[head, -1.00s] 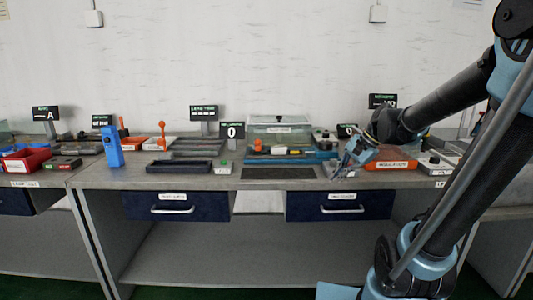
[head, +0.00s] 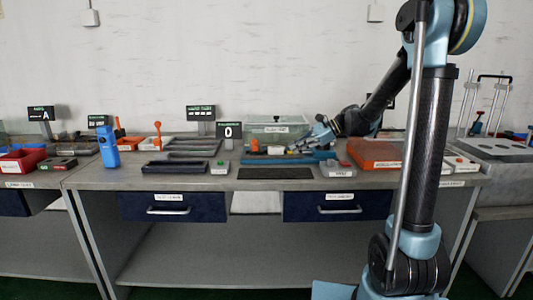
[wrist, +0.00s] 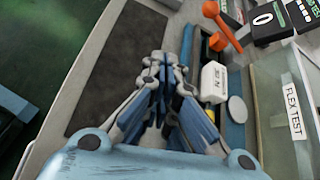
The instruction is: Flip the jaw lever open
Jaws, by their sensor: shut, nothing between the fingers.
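The flex test station (head: 277,127) has a clear cover and a blue base at the back of the bench. Its label shows in the wrist view, on the clear cover (wrist: 285,110). An orange lever with a round knob (wrist: 222,27) stands at the station's far end in the wrist view; it looks like the orange piece in the head view (head: 255,145). A white labelled block (wrist: 213,83) sits on the blue base (wrist: 236,135). My gripper (head: 293,148) is shut and empty, over the station's front right part. Its fingertips (wrist: 165,62) are beside the block, apart from the lever.
A dark mat (head: 275,173) lies in front of the station. A display reading 0 (head: 229,130) stands to its left. Another orange lever (head: 157,130) stands farther left.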

